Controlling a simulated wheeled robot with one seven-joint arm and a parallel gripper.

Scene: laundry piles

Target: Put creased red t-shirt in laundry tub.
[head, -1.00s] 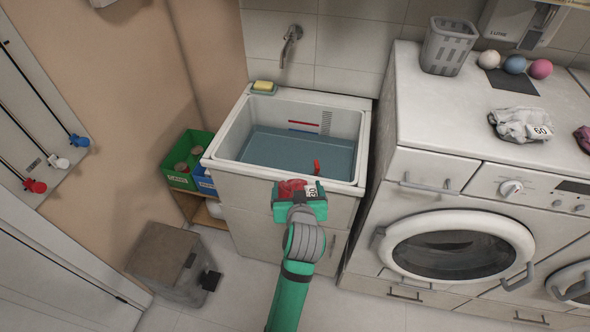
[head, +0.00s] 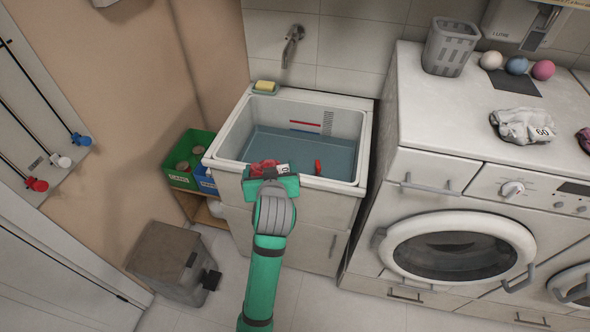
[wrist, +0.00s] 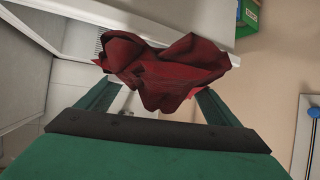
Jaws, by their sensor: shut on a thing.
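The creased red t-shirt (wrist: 165,72) is bunched between the fingers of my gripper in the wrist view. In the head view my gripper (head: 268,172) is shut on the red t-shirt (head: 265,168), at the front rim of the laundry tub. A white tag shows beside the cloth. The laundry tub (head: 366,150) is a white basin with blue-grey water in it. A small red object (head: 317,167) shows at the tub's front inner side. The gripper's fingertips are partly hidden by the cloth and the gripper body.
A tap (head: 291,45) is on the wall behind the tub, and a yellow sponge (head: 265,86) lies on its back left corner. A washing machine (head: 440,120) stands at the right. A green crate (head: 178,180) and a grey bin (head: 160,262) are at the left.

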